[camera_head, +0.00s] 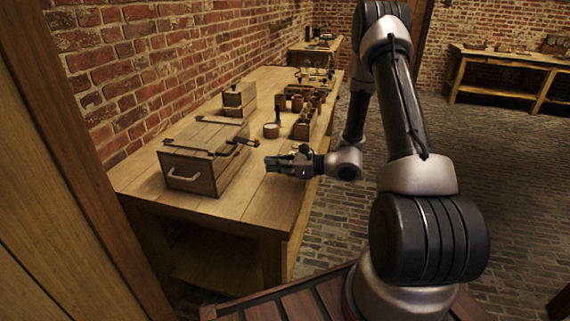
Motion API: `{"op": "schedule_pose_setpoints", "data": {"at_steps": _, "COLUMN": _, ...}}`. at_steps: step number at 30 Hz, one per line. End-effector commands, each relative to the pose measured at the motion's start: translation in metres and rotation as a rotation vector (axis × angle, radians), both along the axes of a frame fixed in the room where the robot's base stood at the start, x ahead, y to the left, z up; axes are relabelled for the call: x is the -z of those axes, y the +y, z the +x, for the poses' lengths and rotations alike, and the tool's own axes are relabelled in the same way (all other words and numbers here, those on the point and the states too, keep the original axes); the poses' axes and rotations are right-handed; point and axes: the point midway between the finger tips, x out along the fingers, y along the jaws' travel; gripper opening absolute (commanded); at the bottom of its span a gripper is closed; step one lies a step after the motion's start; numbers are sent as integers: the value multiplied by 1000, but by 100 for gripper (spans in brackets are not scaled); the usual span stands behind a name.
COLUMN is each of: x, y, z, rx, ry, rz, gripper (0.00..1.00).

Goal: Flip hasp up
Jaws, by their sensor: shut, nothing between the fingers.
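A wooden chest (199,166) with a pale front handle (184,175) stands at the near left of the workbench. Dark metal strips run over its lid, and a dark hasp-like piece (236,146) sits at the lid's right side; its exact position is too small to tell. My gripper (268,164) is shut and empty. It points left, just to the right of the chest, and appears apart from it.
The workbench (255,205) stands along a brick wall. A smaller wooden box (239,98), a round pot (271,130) and a rack with several brown jars (306,120) stand farther back. Bare bench top lies in front of my gripper.

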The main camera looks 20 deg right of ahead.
Motion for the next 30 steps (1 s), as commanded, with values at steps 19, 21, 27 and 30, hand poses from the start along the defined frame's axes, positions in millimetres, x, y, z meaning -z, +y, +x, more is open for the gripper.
{"op": "schedule_pose_setpoints", "data": {"at_steps": 19, "x": -34, "y": 21, "z": 15, "rx": -1, "ry": 2, "rz": 1, "gripper": 0}}
{"op": "schedule_pose_setpoints", "data": {"at_steps": 21, "x": -34, "y": 21, "z": 15, "rx": -1, "ry": 2, "rz": 1, "gripper": 0}}
{"op": "schedule_pose_setpoints", "data": {"at_steps": 27, "x": -35, "y": 21, "z": 15, "rx": -1, "ry": 4, "rz": -4, "gripper": 0}}
{"op": "schedule_pose_setpoints", "data": {"at_steps": 30, "x": -41, "y": 21, "z": 15, "rx": -3, "ry": 24, "rz": -38, "gripper": 0}}
